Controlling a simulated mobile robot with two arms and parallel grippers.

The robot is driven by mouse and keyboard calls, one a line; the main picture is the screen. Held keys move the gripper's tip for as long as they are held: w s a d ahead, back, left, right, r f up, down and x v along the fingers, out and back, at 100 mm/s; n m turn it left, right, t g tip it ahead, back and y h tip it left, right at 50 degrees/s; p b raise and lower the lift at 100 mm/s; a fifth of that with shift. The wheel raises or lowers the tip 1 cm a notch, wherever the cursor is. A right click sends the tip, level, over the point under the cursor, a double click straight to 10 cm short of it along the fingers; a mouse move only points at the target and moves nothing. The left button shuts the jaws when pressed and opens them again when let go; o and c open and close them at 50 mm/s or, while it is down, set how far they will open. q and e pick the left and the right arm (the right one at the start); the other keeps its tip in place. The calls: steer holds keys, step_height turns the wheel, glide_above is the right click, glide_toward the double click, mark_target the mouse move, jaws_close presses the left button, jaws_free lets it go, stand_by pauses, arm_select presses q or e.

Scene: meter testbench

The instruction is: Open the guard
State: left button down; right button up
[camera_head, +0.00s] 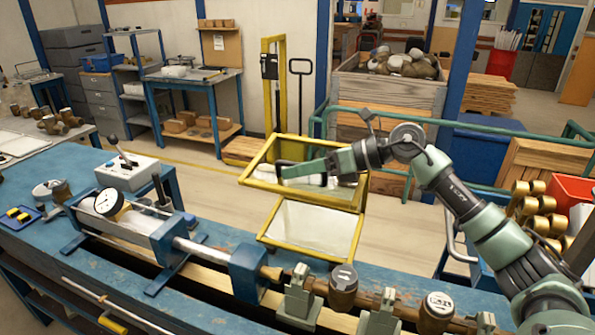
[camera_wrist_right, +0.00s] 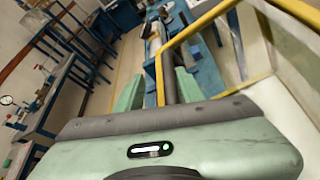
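The guard (camera_head: 355,190) is a yellow-framed clear panel behind the blue bench. Its upper part is tilted up above a lower yellow-framed panel (camera_head: 312,228). My right gripper (camera_head: 288,171) reaches in from the right, at the upper frame, with its fingertips by a dark handle (camera_head: 283,164). In the right wrist view the two green fingers (camera_wrist_right: 160,92) stand apart. A dark bar (camera_wrist_right: 169,78), seemingly the handle, lies between them, nearer the right finger, with a gap on the left. Contact is hard to tell. My left gripper is not in view.
The blue bench (camera_head: 110,262) carries a pipe rig with a dial gauge (camera_head: 109,203) and brass meters (camera_head: 343,288). A wooden crate (camera_head: 385,98) and green rails stand behind the guard. Brass fittings (camera_head: 540,205) stand at the right. Floor is free left of the guard.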

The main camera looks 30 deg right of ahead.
step_height(320, 180, up, 2)
steer(key=b, duration=0.3)
glide_above(337, 189)
steer(key=w+a, duration=0.1)
steer(key=a, duration=0.1)
steer(key=shift+w+d, duration=0.1)
steer(key=shift+d, duration=0.1)
steer(key=shift+s+d+r, duration=0.2)
steer(key=shift+r, duration=0.15)
steer(key=shift+s+d, duration=0.1)
steer(key=shift+d, duration=0.05)
steer(key=shift+s+d+r+b, duration=0.15)
steer(key=shift+s+d+b, duration=0.15)
steer(key=shift+d+b, duration=0.1)
steer(key=shift+b+v, duration=0.75)
steer(key=shift+v, duration=0.75)
steer(key=b+v, duration=0.2)
steer(key=v, duration=0.2)
steer(key=shift+s+d+r, duration=0.2)
steer(key=shift+d+r, duration=0.05)
